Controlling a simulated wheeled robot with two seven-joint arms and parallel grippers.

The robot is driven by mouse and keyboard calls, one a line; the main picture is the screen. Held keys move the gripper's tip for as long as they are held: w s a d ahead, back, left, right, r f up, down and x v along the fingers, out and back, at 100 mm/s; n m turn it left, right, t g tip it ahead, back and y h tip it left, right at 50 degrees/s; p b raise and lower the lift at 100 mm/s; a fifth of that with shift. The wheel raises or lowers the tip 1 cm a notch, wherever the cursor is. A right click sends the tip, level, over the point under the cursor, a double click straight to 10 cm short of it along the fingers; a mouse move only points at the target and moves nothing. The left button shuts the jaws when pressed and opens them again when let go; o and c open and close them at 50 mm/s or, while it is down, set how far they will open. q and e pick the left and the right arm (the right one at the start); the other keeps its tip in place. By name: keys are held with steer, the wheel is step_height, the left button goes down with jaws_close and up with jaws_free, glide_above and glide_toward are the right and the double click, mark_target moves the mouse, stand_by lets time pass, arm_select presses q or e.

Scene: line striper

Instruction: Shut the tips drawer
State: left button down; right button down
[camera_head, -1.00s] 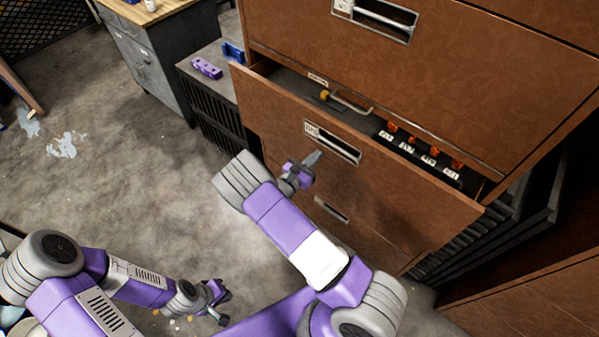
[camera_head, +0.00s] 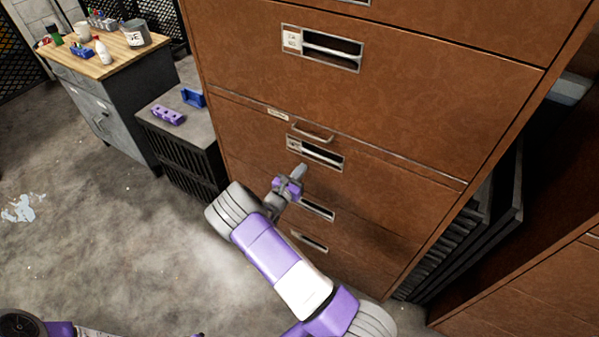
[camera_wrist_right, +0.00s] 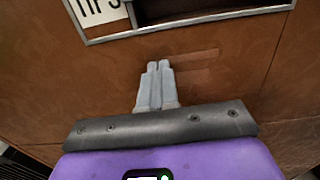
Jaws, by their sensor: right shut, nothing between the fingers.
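The tips drawer (camera_head: 375,176) is in the brown cabinet, its front looking flush or nearly flush with the cabinet face in the head view. Its inside and contents are hidden. In the right wrist view, its label (camera_wrist_right: 98,12) shows part of the word TIPS beside the metal-framed handle recess (camera_wrist_right: 200,12). My right gripper (camera_head: 301,171) is shut and empty, fingertips just below the recess; it also shows in the wrist view (camera_wrist_right: 158,66) against or very close to the drawer front. Exact contact cannot be told. My left gripper is out of view.
A thin handle bar (camera_head: 312,132) sticks out just above the drawer's label frame. Other cabinet drawers lie above and below. A low dark unit (camera_head: 180,160) with a purple block (camera_head: 167,115) and a workbench (camera_head: 104,62) stand left. Open floor lies lower left.

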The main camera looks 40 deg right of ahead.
steer(key=shift+w+d+r, duration=0.1)
steer(key=shift+d+r, duration=0.15)
steer(key=shift+r, duration=0.05)
steer(key=p+v, duration=0.2)
steer(key=v, duration=1.2)
steer(key=shift+a+f, duration=0.3)
